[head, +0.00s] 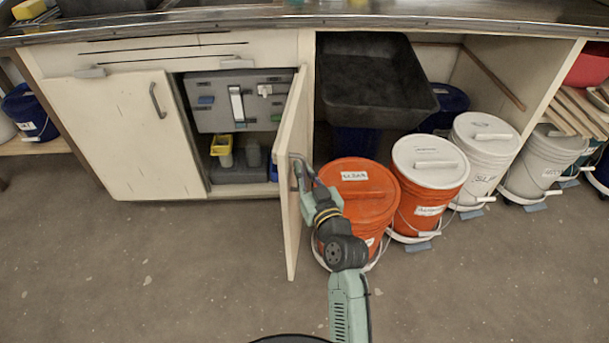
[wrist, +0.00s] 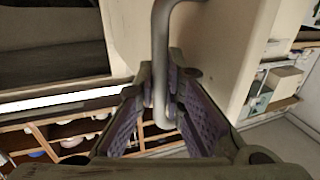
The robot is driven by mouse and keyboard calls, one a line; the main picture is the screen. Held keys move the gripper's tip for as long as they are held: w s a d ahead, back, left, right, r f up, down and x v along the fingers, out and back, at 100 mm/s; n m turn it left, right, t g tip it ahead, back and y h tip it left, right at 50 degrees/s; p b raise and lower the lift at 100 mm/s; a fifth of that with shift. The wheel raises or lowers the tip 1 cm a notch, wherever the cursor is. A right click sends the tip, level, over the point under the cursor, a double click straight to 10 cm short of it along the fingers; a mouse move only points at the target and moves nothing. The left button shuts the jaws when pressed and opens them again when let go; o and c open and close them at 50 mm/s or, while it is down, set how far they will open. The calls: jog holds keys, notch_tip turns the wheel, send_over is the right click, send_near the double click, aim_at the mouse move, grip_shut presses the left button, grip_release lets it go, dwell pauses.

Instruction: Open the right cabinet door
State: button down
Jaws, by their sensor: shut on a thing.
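The right cabinet door (head: 291,205) is a cream panel standing swung well out from the cabinet front, seen nearly edge-on in the head view. My gripper (head: 300,168) is at its outer face on the right side. In the wrist view, the grey bar handle (wrist: 160,45) runs down between the two purple-padded fingers of my gripper (wrist: 162,92), which are closed around it. The cream door face (wrist: 215,40) shows behind the handle. The left cabinet door (head: 122,135) is shut and has its own grey handle (head: 157,100).
An orange bucket (head: 358,205) stands close to the right of the door and my wrist. Another orange bucket (head: 430,190) and white buckets (head: 485,150) line up further right. A black sink basin (head: 370,75) juts out above. Floor in front is clear.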

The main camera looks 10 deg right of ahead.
jog(key=shift+f, duration=0.1)
dwell(0.3)
jog(key=c, duration=1.7)
grip_release()
jog(key=shift+d, duration=0.1)
